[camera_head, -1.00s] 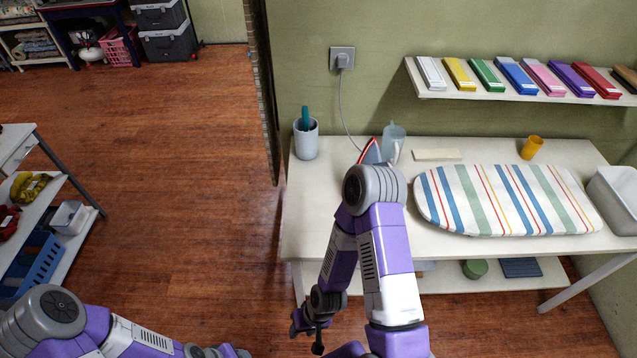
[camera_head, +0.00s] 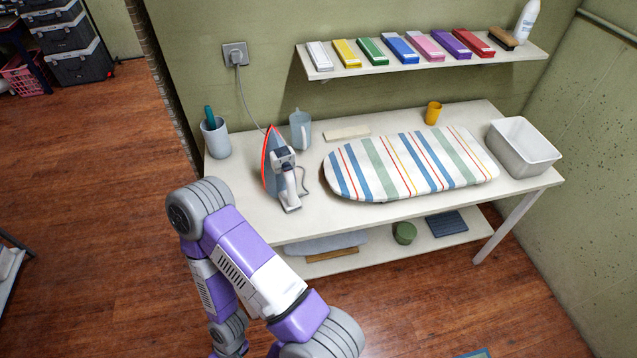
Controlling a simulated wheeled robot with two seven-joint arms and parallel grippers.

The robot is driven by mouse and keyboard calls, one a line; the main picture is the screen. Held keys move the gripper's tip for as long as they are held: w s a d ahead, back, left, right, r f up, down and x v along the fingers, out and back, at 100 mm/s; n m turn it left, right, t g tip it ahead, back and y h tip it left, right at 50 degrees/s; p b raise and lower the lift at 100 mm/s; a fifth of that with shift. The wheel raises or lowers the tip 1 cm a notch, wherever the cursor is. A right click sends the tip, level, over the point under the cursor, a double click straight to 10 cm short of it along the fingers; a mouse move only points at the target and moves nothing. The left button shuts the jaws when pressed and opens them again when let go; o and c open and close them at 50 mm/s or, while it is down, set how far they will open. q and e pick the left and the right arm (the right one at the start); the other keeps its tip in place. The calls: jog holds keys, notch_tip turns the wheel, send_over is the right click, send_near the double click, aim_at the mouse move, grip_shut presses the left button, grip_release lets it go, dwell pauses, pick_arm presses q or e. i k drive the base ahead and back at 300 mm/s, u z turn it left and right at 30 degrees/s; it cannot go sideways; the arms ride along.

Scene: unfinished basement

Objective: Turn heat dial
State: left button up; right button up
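An iron (camera_head: 284,172) stands on its heel on the white table (camera_head: 255,218), with its red-edged soleplate facing left. A small dial-like part shows on its body, but it is too small to tell its setting. A cord runs from the iron area up to a wall socket (camera_head: 236,54). One of my arms, purple and white, is bent in front of the table's left end. Its gripper is not visible. My other arm is out of view.
A striped ironing board (camera_head: 412,165) lies right of the iron. A wall shelf (camera_head: 420,60) holds several coloured boxes above.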

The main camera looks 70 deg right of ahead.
aim_at(287, 166)
jog(key=k, duration=0.7)
jog(key=z, duration=1.3)
jog(key=i, duration=0.55)
